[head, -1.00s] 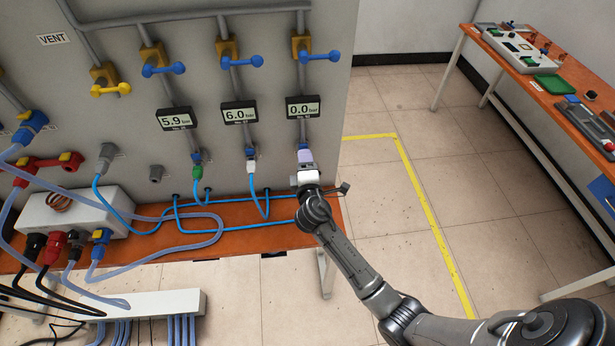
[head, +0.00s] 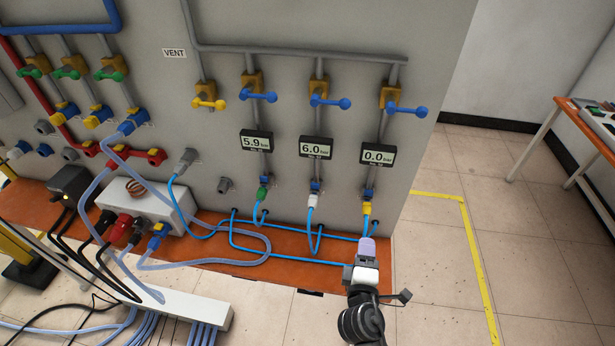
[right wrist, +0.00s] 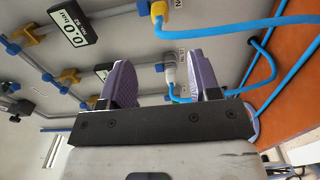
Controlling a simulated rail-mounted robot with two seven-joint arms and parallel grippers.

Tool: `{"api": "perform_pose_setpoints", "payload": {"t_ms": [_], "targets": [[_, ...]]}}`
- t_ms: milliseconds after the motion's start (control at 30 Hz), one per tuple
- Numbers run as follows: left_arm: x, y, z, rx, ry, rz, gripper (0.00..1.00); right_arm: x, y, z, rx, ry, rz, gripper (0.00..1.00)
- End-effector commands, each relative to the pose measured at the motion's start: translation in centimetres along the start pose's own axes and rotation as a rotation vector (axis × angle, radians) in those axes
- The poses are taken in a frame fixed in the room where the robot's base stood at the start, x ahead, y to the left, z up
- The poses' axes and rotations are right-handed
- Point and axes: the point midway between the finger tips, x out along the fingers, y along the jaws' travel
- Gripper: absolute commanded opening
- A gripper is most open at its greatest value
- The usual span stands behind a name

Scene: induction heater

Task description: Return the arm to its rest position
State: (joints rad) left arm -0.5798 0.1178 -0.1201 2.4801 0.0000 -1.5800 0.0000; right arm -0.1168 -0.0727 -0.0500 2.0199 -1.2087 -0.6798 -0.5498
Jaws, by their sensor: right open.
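My right gripper (head: 367,248) is in front of the panel at the lower right in the head view, just below the yellow connector (head: 367,208) under the 0.0 bar gauge (head: 378,155). In the right wrist view its two purple fingers (right wrist: 164,88) stand apart with nothing between them. The yellow connector also shows in the right wrist view (right wrist: 158,10), with its blue hose, apart from the fingers. My right arm comes up from the bottom of the head view. My left gripper is not in view.
The grey panel (head: 290,115) carries blue-handled valves, gauges and pipes. An orange ledge (head: 330,275) with blue hoses runs below it. A white box (head: 140,205) with cables stands at left. Open tiled floor with a yellow line (head: 480,265) lies at right, before an orange-topped table (head: 590,122).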

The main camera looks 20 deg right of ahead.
Motion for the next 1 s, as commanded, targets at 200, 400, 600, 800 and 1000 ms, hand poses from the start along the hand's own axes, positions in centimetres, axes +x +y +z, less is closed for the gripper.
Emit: {"api": "perform_pose_setpoints", "payload": {"t_ms": [200,400,600,800,1000], "targets": [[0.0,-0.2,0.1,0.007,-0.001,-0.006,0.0,0.0,0.0,0.0,0.019,0.0,0.0,0.57],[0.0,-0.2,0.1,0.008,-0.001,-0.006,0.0,-0.3,-2.2,1.9,0.261,-0.133,-0.131,0.57],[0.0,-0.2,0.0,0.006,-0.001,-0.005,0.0,-3.2,-4.8,2.2,0.753,-0.3,-0.472,0.57],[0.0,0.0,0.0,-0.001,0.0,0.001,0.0,-8.3,-5.6,1.0,1.008,-0.341,-0.823,0.57],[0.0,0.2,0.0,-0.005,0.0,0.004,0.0,-15.4,-6.5,1.5,1.017,-0.301,-1.129,0.57]]}}
